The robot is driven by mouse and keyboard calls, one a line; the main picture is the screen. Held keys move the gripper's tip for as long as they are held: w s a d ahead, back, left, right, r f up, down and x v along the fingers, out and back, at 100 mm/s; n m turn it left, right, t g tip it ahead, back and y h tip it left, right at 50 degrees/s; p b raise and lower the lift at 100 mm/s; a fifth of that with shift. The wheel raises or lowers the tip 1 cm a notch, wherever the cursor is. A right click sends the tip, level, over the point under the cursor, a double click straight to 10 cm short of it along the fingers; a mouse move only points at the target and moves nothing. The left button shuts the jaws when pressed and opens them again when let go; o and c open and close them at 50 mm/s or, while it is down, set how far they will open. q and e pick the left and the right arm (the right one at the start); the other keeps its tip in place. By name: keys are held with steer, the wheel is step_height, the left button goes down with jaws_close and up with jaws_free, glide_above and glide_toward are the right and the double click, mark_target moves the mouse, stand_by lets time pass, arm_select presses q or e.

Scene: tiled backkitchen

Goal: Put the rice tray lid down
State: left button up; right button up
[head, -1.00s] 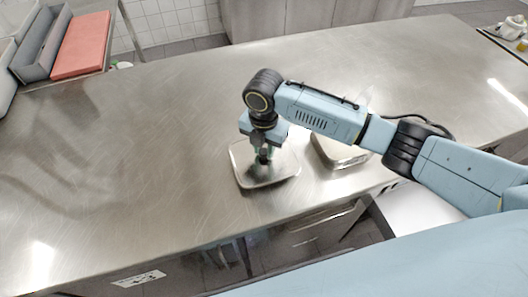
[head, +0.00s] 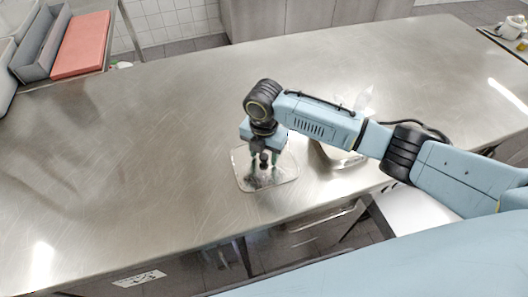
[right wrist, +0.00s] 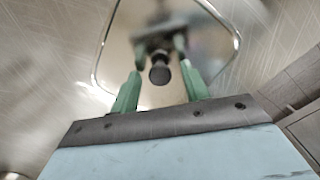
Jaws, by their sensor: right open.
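The rice tray lid (head: 283,177) is a clear, shiny rectangular piece with rounded corners, lying flat on the steel counter near its front edge in the head view. In the right wrist view its rim (right wrist: 101,60) frames a dark round knob (right wrist: 160,73). My right gripper (head: 263,166) points down just over the lid's middle. Its green fingers (right wrist: 157,85) stand apart on either side of the knob, with a gap visible. The rice tray (head: 345,157) sits to the right of the lid, partly hidden behind my right arm. My left gripper is out of view.
The steel counter (head: 130,150) is broad and clear to the left and behind. Grey bins (head: 42,45) and a red board (head: 82,45) stand at the far left. Small white items (head: 512,28) are at the far right.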

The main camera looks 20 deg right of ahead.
mark_target(264, 156)
step_height(264, 156, up, 12)
steer(key=shift+r, duration=0.15)
stand_by(0.3)
stand_by(0.4)
